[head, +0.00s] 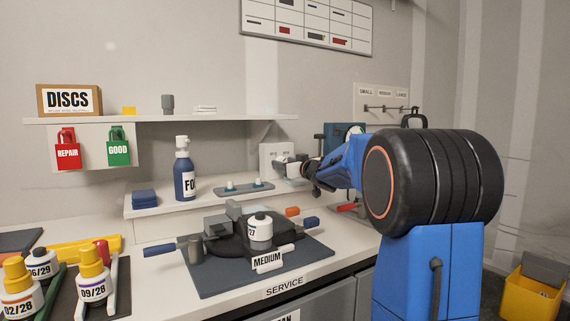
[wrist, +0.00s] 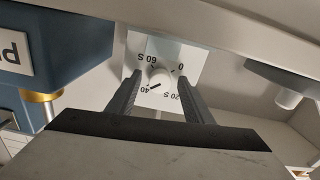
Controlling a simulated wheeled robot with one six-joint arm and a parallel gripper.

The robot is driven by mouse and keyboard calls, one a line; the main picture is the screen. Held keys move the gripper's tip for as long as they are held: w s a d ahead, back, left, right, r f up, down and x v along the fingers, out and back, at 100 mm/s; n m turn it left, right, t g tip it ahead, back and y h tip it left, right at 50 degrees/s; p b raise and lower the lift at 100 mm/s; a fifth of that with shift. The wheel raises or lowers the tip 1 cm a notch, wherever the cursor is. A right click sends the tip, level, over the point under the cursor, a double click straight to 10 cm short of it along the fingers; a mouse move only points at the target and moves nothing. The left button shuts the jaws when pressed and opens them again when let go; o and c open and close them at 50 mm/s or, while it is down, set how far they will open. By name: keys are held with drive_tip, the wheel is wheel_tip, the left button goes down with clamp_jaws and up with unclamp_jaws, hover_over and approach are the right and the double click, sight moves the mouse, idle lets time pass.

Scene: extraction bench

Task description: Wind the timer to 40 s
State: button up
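The timer (head: 270,156) is a white box on the raised back ledge in the head view, partly hidden by my gripper (head: 293,168). My gripper (wrist: 159,80) faces the dial, with one finger on each side of the knob. The fingers look apart, with a small gap on each side of the knob. I cannot clearly tell where the knob's pointer stands.
A blue machine (wrist: 60,45) stands close at left in the wrist view. A shelf (head: 220,119) hangs above. A dark fixture (head: 225,245) occupies the bench below.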

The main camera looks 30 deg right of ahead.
drive_tip(key=shift+r, duration=0.1)
drive_tip(key=s, duration=1.7)
drive_tip(key=shift+s+d, duration=0.2)
drive_tip(key=shift+d, duration=0.05)
drive_tip(key=w+n, duration=0.5)
drive_tip(key=n, duration=0.3)
drive_tip(key=w+n, duration=0.6)
drive_tip(key=n, duration=0.2)
drive_tip(key=w+n, duration=0.5)
drive_tip(key=n, duration=0.3)
drive_tip(key=shift+w+a, duration=0.35)
drive_tip(key=shift+w, duration=0.05)
drive_tip(key=shift+c, duration=0.3)
drive_tip(key=c, duration=1)
